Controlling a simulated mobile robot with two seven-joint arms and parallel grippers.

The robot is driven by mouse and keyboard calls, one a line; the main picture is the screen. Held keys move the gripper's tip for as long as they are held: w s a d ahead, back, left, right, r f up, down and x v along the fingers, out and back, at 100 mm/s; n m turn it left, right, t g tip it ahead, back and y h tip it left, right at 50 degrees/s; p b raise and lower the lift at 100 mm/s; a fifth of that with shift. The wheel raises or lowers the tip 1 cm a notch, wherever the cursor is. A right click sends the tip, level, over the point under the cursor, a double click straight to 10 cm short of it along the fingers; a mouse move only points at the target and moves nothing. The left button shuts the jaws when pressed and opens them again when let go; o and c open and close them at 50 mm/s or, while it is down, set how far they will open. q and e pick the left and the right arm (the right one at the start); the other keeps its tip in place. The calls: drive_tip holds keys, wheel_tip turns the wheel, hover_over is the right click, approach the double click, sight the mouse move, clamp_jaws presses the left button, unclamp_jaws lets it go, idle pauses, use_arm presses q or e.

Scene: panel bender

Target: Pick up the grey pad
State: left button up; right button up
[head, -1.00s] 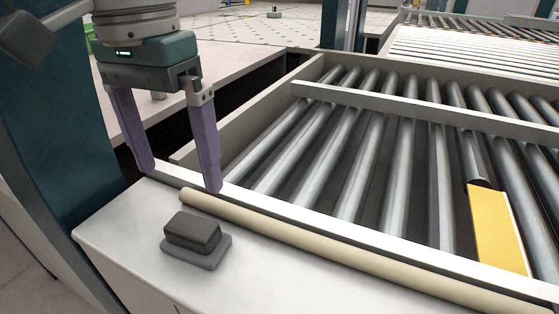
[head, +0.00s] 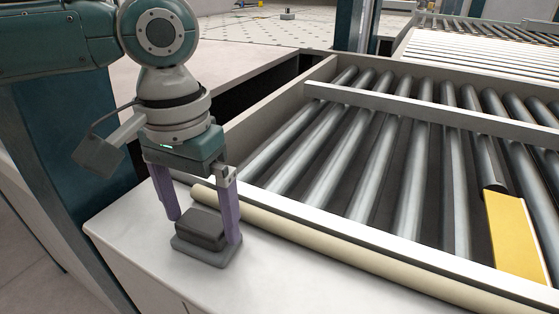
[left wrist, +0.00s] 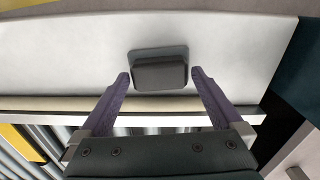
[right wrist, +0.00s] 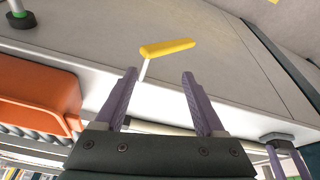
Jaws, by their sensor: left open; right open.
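The grey pad (head: 201,228) is a dark grey block lying on a thin, lighter grey base (head: 208,255) on the white ledge. My left gripper (head: 201,226) is open above the ledge, pointing down, with its purple fingers on either side of the pad. The left wrist view shows the pad (left wrist: 160,75) between the left fingertips (left wrist: 160,72), with a small gap at each side. The fingers do not appear closed on it. My right gripper (right wrist: 159,74) is open and empty; it is outside the head view.
A cream rounded bar (head: 330,245) runs along the ledge beside the pad. Beyond it is a roller conveyor (head: 365,160) with a yellow block (head: 517,240). The right wrist view shows a yellow bar (right wrist: 168,47) on a white stem and an orange part (right wrist: 38,88).

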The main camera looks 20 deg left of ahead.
sight(202, 221)
use_arm(q)
drive_tip(key=c, duration=1.1)
wheel_tip(202, 221, up, 20)
drive_tip(key=p, duration=0.3)
drive_tip(key=shift+r, duration=0.1)
use_arm(e)
wheel_tip(202, 221, up, 3)
